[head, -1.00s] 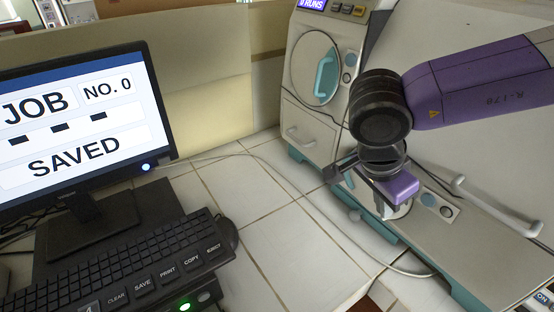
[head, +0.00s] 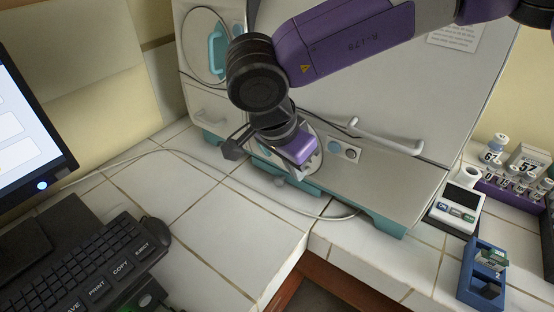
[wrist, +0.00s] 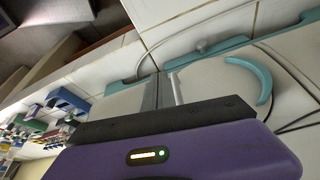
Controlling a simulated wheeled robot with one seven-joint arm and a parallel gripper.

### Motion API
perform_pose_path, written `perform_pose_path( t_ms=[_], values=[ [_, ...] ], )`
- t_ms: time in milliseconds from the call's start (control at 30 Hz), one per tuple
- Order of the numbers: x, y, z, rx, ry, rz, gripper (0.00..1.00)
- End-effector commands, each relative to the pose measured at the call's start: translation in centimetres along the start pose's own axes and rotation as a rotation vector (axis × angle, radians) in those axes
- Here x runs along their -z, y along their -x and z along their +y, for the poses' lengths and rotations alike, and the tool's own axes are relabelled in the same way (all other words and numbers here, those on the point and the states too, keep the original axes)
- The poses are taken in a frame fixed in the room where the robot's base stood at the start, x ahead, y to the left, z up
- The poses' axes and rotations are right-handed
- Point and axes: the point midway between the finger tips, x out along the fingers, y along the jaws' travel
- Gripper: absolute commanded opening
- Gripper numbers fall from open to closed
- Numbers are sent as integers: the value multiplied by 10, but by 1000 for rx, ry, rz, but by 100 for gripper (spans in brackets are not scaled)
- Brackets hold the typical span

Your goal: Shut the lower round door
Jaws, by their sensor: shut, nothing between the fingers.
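The lower round door (head: 318,168) is low on the incubator front, largely hidden behind my gripper in the head view. In the wrist view a curved teal handle (wrist: 264,84) shows at the right, on a pale panel. I cannot tell how far the door stands open. My gripper (head: 303,172) has a purple body and points down at the lower front of the incubator, close to the door. Its grey fingers (wrist: 164,88) are together and hold nothing, left of the teal handle in the wrist view. I cannot tell whether they touch the door.
The incubator's upper round door (head: 207,48) has a teal handle, with a drawer (head: 212,112) below it. A white bar handle (head: 385,137) juts out at the right. A cable crosses the tiled counter (head: 185,205). A blue rack (head: 482,275) and small device (head: 455,208) stand at the right.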

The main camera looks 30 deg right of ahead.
Motion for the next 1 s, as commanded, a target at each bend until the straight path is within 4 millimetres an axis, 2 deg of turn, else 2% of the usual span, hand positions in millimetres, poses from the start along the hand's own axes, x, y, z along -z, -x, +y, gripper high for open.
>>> perform_pose_path(
  t_ms=[67, 100, 200, 500, 700, 1000],
  values=[
    [-14, 4, -4, 4, 6, -3, 0],
    [-8, 20, -2, 4, 2, -2, 0],
    [-7, 41, 0, 4, 3, -5, 0],
    [-8, 91, 8, 3, 4, -7, 0],
    [-8, 103, 10, 3, 5, -6, 0],
    [-9, 103, 10, 2, 5, -7, 0]
  ],
)
